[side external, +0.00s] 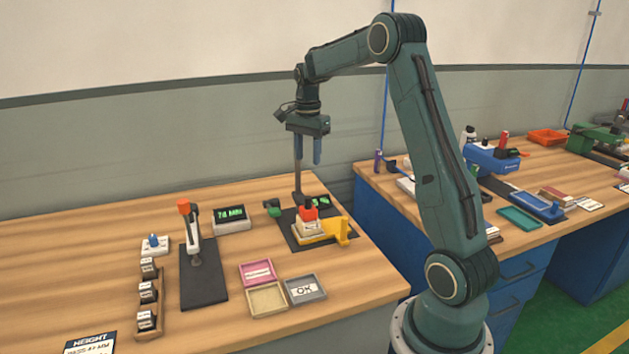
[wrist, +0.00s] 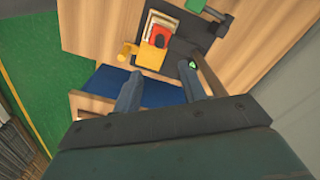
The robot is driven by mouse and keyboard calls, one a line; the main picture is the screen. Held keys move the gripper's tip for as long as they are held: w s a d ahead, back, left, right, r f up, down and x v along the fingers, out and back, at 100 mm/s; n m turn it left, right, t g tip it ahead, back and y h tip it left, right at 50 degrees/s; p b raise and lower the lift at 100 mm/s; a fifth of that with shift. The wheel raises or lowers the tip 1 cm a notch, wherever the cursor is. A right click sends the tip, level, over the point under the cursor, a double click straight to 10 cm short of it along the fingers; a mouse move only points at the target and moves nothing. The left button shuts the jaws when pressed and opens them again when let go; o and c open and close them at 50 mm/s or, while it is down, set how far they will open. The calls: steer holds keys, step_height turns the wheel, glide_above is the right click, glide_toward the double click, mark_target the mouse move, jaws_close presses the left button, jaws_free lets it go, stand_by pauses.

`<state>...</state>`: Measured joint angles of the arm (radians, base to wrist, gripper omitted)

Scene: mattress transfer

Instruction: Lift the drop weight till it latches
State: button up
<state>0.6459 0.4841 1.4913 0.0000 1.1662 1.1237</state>
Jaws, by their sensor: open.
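A small drop rig stands on a dark base plate (side external: 296,239) at the right end of the near bench, with a thin upright post (side external: 297,178). A red block (side external: 309,211) sits on a pale block (side external: 309,229) beside a yellow bracket (side external: 325,232). I cannot tell for sure which part is the drop weight; the latch cannot be made out. My gripper (side external: 311,161) is open and empty, pointing down above the rig, close to the post top. In the wrist view its fingers (wrist: 159,70) are apart, with the red block (wrist: 160,37) and yellow bracket (wrist: 147,58) beyond them.
Pink (side external: 257,273), tan (side external: 267,299) and grey (side external: 305,290) trays lie in front. A gap separates the two benches.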

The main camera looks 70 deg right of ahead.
mark_target(308, 197)
step_height(308, 197, down, 14)
steer(key=shift+r, duration=0.1)
stand_by(0.7)
steer(key=shift+c, duration=0.2)
steer(key=shift+r, duration=0.1)
jaws_close()
